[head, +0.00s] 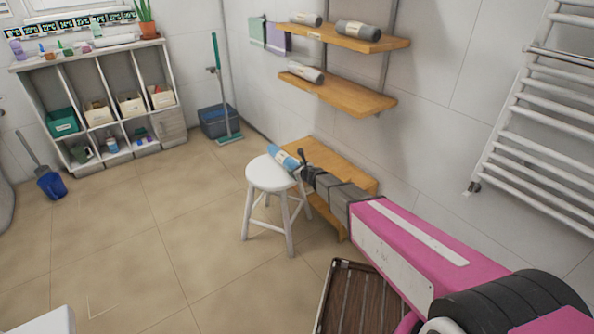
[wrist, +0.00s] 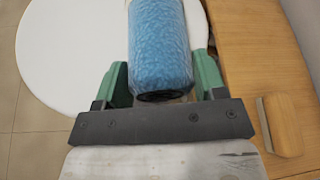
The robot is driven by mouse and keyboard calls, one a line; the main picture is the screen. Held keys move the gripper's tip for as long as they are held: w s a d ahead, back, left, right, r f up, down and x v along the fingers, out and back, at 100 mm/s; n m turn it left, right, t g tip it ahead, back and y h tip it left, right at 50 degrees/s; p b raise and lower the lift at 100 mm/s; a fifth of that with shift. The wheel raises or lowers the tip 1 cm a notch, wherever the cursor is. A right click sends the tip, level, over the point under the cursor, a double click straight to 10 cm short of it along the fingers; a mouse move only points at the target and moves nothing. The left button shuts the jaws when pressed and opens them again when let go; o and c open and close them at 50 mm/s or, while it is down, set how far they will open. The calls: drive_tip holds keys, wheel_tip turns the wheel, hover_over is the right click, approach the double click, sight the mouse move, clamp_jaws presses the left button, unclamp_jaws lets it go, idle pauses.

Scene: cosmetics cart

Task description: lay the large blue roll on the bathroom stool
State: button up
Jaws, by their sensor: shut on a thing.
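The large blue roll (head: 282,156) has a pale label band in the head view. It fills the top middle of the wrist view (wrist: 160,45), lying between green fingers. My gripper (head: 298,163) is shut on the roll near one end; its fingers flank the roll in the wrist view (wrist: 162,80). The bathroom stool (head: 268,178) is white with a round seat and splayed legs. Its seat lies below the roll in the wrist view (wrist: 70,50). The roll is over the right part of the seat; I cannot tell whether it touches it.
A low wooden bench (head: 330,163) stands right of the stool, close to my arm, with a wooden-backed brush (wrist: 280,125) on it. Wall shelves (head: 350,97) above hold grey rolls. A slatted dark wooden mat (head: 355,300) lies in front. The floor left of the stool is clear.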

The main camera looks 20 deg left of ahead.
drive_tip(key=o, duration=1.1)
